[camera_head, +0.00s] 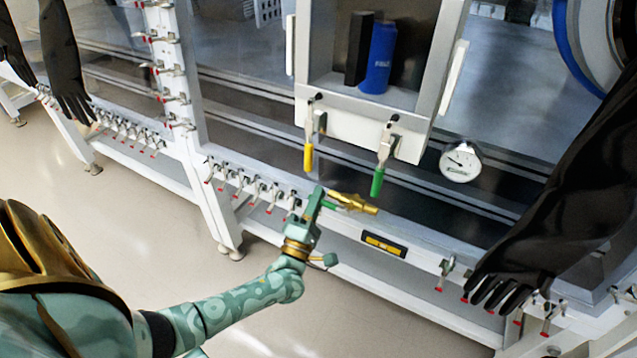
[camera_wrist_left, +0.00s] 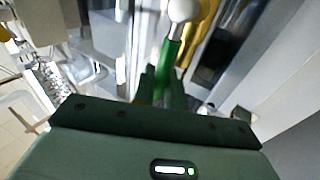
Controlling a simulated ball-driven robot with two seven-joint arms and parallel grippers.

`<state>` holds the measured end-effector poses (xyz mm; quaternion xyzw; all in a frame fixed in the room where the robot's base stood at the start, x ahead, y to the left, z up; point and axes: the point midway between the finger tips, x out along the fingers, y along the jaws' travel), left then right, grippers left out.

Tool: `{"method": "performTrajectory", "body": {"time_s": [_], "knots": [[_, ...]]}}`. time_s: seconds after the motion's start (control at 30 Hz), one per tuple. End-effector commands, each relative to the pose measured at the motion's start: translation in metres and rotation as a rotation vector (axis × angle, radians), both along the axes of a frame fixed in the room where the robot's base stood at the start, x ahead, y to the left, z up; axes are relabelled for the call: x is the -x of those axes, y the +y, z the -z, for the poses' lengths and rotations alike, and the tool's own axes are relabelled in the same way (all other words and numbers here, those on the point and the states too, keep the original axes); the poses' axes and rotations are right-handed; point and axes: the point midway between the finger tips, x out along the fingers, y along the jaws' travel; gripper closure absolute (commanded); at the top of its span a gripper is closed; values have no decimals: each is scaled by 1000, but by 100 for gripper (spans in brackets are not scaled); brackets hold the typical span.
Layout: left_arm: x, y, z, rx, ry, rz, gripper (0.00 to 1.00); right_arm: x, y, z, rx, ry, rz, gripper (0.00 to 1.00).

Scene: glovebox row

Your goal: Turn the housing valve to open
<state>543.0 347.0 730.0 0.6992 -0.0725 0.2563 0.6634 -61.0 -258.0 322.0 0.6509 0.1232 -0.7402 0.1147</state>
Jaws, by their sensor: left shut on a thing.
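The housing valve (camera_head: 356,203) is a brass fitting on the front of the glovebox frame, below the window. Its green lever (camera_head: 329,205) points left from the brass body. My left gripper (camera_head: 320,202) is shut on this lever, left of the brass body. In the left wrist view the green lever (camera_wrist_left: 169,52) runs up from between the dark fingers to a pale round end, with the brass body (camera_wrist_left: 204,36) beside and behind it. The fingers hide the lever's near part. My right gripper is not in view.
Above the valve, a box front carries a yellow-handled latch (camera_head: 308,157) and a green-handled latch (camera_head: 377,181). A round gauge (camera_head: 460,161) sits to the right. A long black glove (camera_head: 560,205) hangs at the right. Red-tipped clamps line the lower frame. The floor at left is clear.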

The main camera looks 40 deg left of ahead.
Motion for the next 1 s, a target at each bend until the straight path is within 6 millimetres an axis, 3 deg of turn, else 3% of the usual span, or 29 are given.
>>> {"method": "performTrajectory", "body": {"time_s": [0.23,0.63,0.67,0.7,1.0], "knots": [[1,-1,6,43,-2,-4,100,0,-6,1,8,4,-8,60],[1,-1,6,50,-3,-5,100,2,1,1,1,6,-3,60],[1,-1,6,50,-3,-5,81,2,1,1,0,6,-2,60],[1,-1,6,50,-3,-5,70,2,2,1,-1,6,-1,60],[1,-1,5,48,-7,-6,67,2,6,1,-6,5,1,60]]}}
